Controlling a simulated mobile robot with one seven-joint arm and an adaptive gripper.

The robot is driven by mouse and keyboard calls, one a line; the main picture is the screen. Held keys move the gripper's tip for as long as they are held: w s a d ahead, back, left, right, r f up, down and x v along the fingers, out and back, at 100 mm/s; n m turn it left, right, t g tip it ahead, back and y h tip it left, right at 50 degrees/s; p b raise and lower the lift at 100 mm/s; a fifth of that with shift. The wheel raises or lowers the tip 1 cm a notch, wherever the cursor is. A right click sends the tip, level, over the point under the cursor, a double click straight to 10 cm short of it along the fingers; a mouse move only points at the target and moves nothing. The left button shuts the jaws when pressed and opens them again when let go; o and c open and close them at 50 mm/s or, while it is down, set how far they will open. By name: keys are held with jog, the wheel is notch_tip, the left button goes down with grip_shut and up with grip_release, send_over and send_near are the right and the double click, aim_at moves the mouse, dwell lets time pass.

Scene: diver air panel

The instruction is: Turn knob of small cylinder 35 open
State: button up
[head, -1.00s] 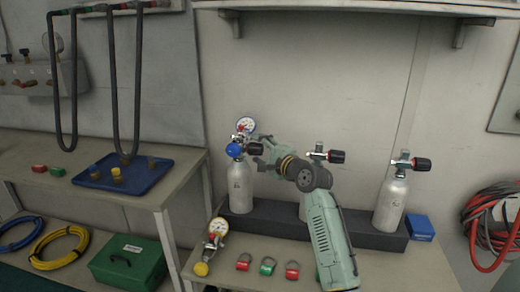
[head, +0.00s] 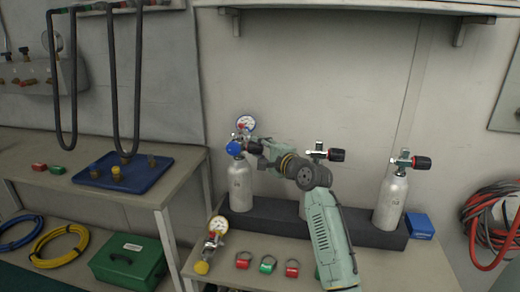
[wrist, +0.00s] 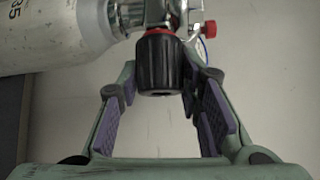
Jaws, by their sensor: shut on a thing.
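The small cylinder (head: 240,190), with "35" printed on its side, stands upright at the left of the rack; it also shows in the wrist view (wrist: 45,32). Its black knob (wrist: 158,62) with a red ring points toward my gripper and sits between the fingers. My gripper (wrist: 160,80) is shut on this knob, one purple pad on each side. In the head view, my gripper (head: 259,147) reaches the valve from the right and partly covers it.
Another cylinder (head: 391,200) stands right in the dark rack (head: 275,220); a middle one is mostly hidden behind my arm. A loose regulator with a gauge (head: 218,226) and several tagged rings (head: 268,263) lie in front. A blue box (head: 420,227) is at the right.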

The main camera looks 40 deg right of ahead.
jog(key=shift+w+a+f+t+b, duration=0.15)
jog(key=shift+f+t+b, duration=0.15)
jog(key=shift+b, duration=0.2)
jog(key=shift+f+n+t+b, duration=0.15)
jog(key=shift+n+t+b, duration=0.15)
jog(key=shift+n+b, duration=0.35)
jog(key=n+t+b, duration=0.1)
jog(key=b, duration=0.2)
jog(key=n+t+b, duration=0.1)
jog(key=b, duration=0.3)
jog(key=shift+f, duration=0.35)
jog(key=n+t+b, duration=0.1)
jog(key=b, duration=0.2)
jog(key=n+t+y+b, duration=0.1)
jog(key=n+b, duration=0.1)
jog(key=b, duration=0.2)
jog(key=shift+r, duration=0.2)
jog(key=n+y+b, duration=0.1)
jog(key=b, duration=0.2)
jog(key=shift+r+n+t, duration=0.25)
jog(key=shift+r+t, duration=0.05)
jog(key=shift+t, duration=0.1)
jog(key=shift+r, duration=0.1)
jog(key=o, duration=1.2)
jog(key=shift+r, duration=0.1)
